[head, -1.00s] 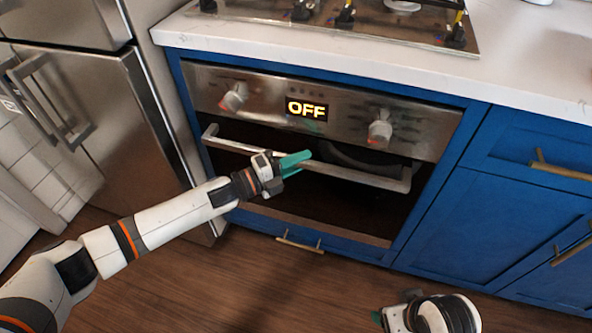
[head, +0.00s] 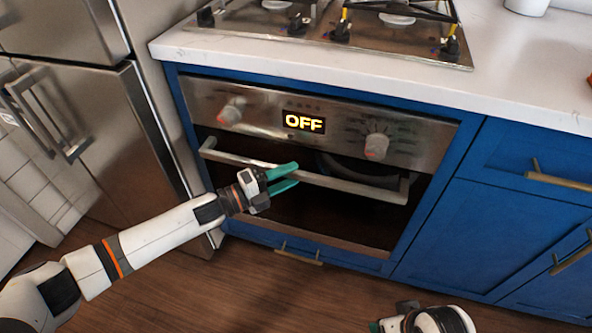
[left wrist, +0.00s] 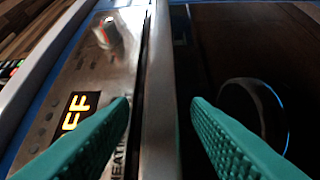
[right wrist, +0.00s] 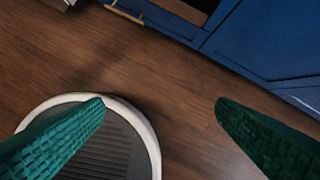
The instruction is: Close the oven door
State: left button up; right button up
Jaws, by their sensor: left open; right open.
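The oven door is a dark panel below the steel control panel (head: 320,120), with a long steel handle bar (head: 350,186) across its upper part. A dark gap shows between panel and handle; I cannot tell exactly how far the door stands open. My left gripper (head: 297,173) is open at the handle's middle. In the left wrist view the handle (left wrist: 159,120) runs between the two green fingers (left wrist: 160,115), which are apart from it on both sides. My right gripper (right wrist: 160,112) is open and empty above the floor, and is mostly cut off at the head view's bottom edge.
A white counter (head: 400,88) with a gas hob (head: 330,40) lies above the oven. Blue cabinets (head: 500,220) with brass handles stand at the right, a steel fridge (head: 110,130) at the left. The wooden floor (head: 250,290) before the oven is clear.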

pick_arm(q)
jog(key=v, duration=0.9)
jog(key=shift+p, duration=0.3)
pick_arm(e)
jog(key=x, duration=0.3)
jog(key=shift+s, duration=0.1)
